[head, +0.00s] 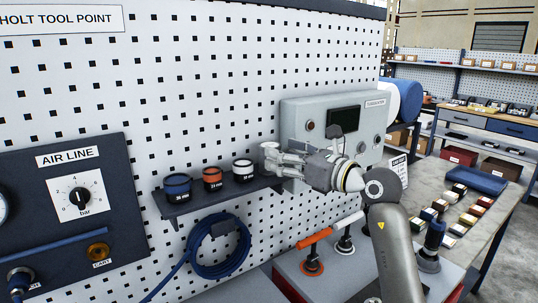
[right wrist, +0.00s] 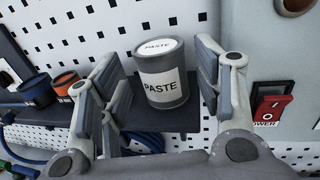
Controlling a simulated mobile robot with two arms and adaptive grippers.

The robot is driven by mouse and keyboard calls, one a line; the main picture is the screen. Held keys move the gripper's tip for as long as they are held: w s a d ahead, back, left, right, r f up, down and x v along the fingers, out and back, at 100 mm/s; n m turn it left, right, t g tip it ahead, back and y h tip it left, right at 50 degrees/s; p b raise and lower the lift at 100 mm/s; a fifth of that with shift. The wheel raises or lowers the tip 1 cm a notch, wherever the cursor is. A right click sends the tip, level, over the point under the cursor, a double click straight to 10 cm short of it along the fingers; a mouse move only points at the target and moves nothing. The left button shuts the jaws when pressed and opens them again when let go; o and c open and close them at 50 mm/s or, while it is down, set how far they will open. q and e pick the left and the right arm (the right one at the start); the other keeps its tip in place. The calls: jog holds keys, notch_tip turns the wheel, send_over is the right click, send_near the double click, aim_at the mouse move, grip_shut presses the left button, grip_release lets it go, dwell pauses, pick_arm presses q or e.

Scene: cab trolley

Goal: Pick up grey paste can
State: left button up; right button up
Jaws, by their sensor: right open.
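The grey paste can (right wrist: 165,85), with a white lid and a white "PASTE" label, stands upright on a dark shelf (right wrist: 180,121) in the right wrist view. My right gripper (right wrist: 157,60) is open, with its fingers on either side of the can and visible gaps between them and it. In the head view my right gripper (head: 278,158) is at the right end of the shelf (head: 215,194), and I cannot clearly make out the can there. My left gripper is not in view.
A perforated wall (head: 190,90) is behind. A grey control box (head: 290,118) is close on the right, with a red power switch (right wrist: 272,108). A blue hose coil (head: 218,250) hangs below.

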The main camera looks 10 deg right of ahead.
jog(key=shift+w+a+r+p, duration=0.15)
jog(key=shift+w+a+p, duration=0.1)
jog(key=shift+w+p, duration=0.1)
jog(key=p+x, duration=0.1)
jog(key=x, duration=0.2)
jog(key=shift+w+a+p, duration=0.1)
jog(key=shift+p, duration=0.2)
jog(key=shift+w+a, duration=0.35)
jog(key=shift+w, duration=0.05)
jog(key=shift+d, duration=0.15)
jog(key=shift+c, duration=0.8)
jog(key=c, duration=0.8)
